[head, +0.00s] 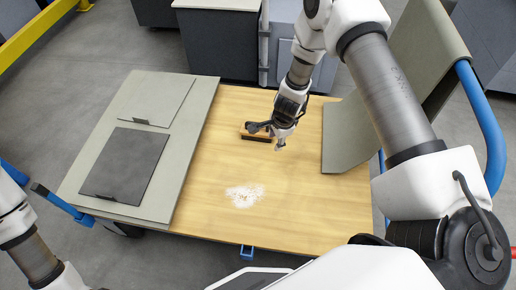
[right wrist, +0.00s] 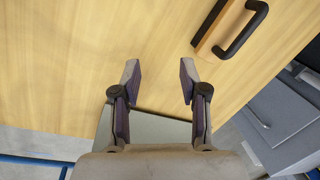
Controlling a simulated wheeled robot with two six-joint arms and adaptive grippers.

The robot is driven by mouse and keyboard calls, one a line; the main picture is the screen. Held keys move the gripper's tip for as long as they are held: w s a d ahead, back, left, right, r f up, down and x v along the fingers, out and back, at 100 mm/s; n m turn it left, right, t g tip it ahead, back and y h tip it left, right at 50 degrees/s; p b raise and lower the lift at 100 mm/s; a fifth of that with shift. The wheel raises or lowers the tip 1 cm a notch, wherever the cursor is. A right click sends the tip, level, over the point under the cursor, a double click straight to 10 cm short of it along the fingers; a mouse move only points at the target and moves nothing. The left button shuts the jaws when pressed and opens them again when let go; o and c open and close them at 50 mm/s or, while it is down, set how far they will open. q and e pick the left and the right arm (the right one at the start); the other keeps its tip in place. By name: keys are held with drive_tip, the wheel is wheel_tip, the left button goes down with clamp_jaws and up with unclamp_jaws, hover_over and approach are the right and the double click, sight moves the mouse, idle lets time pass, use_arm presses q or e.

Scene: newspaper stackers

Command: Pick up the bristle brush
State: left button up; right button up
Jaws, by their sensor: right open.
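The bristle brush (head: 257,139) lies on the wooden tabletop near its far edge, a light wood block with a dark underside. In the right wrist view the brush (right wrist: 213,38) shows at the upper right with its black handle, partly cut off by the frame. My right gripper (head: 267,137) is over the table close to the brush and covers part of it in the head view. In the right wrist view its fingers (right wrist: 158,75) are spread, with bare wood between them; the brush is beyond the right finger. My left gripper is out of view.
A pile of white debris (head: 245,195) lies on the middle of the tabletop (head: 290,215). A grey-green board (head: 190,140) with a dark panel (head: 125,163) covers the left side. Grey cabinets (head: 218,45) stand behind the table.

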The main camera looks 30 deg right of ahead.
sight(262, 136)
drive_tip(key=w+m+b, duration=0.1)
drive_tip(key=w+m, duration=0.1)
drive_tip(key=w, duration=0.1)
drive_tip(key=w+m+t+y+b, duration=0.1)
drive_tip(key=w+m, duration=0.1)
drive_tip(key=w, duration=0.2)
drive_tip(key=w+m+t+b, duration=0.1)
drive_tip(key=w+b, duration=0.1)
drive_tip(key=w, duration=0.1)
drive_tip(key=shift+w+d+f+m+y, duration=0.1)
drive_tip(key=shift+w+d+m+y, duration=0.1)
drive_tip(key=shift+d+m+y, duration=0.2)
drive_tip(key=x, duration=0.2)
drive_tip(key=b+x, duration=0.1)
drive_tip(key=x, duration=0.2)
drive_tip(key=b+x, duration=0.1)
drive_tip(key=x, duration=0.1)
drive_tip(key=shift+w, duration=0.4)
drive_tip(key=shift+c, duration=0.6)
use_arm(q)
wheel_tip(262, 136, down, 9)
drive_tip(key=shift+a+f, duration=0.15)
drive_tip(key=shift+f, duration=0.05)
use_arm(e)
clamp_jaws()
